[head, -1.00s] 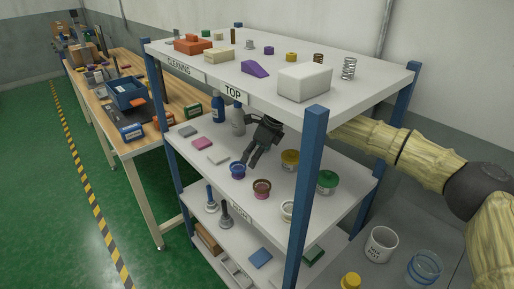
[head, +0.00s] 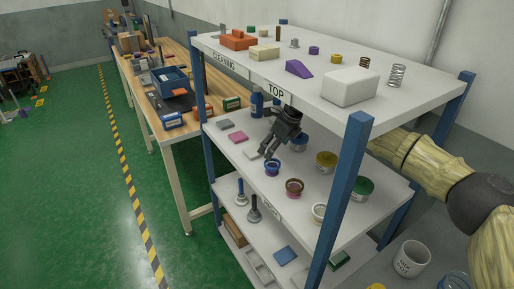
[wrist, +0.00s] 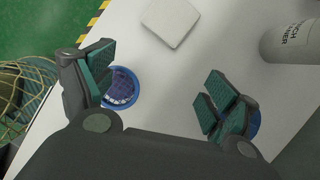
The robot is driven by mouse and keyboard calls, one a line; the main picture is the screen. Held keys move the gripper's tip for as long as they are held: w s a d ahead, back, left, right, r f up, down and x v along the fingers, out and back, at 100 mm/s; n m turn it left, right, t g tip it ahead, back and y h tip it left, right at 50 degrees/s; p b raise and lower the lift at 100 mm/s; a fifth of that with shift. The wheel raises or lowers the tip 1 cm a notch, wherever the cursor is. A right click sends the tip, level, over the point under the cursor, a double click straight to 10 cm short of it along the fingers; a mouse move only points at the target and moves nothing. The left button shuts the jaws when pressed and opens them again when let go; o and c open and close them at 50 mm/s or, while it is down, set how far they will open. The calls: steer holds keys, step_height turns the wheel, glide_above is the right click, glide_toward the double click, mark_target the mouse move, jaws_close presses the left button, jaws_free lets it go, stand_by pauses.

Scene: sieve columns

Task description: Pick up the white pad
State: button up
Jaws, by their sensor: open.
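The white pad (head: 251,154) lies flat on the middle shelf (head: 237,175), near its front-left part, just left of my gripper (head: 267,156). In the wrist view the pad (wrist: 171,22) is a pale square at the top, beyond the fingertips and not between them. My gripper (wrist: 155,85) is open and empty, with its two green-padded fingers spread apart. It reaches in under the top shelf and hangs above the middle shelf. In the head view my fingers partly cover the pad's right side.
A blue tub (head: 272,168) stands close by my fingers; in the wrist view it (wrist: 122,88) is beside the left finger. A pale bottle (wrist: 292,38) stands at the right. Pink (head: 238,137) and grey (head: 224,124) pads lie further left. The top shelf (head: 300,99) is overhead.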

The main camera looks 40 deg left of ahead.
steer(key=p, duration=0.1)
glide_above(255, 151)
steer(key=d, duration=0.2)
steer(key=x, duration=0.3)
steer(key=shift+f+p, duration=0.2)
steer(key=shift+p, duration=0.2)
steer(key=shift+a+f, duration=0.2)
steer(key=shift+f, duration=0.45)
steer(key=shift+w+d+f, duration=0.1)
steer(key=shift+w, duration=0.05)
steer(key=c, duration=1)
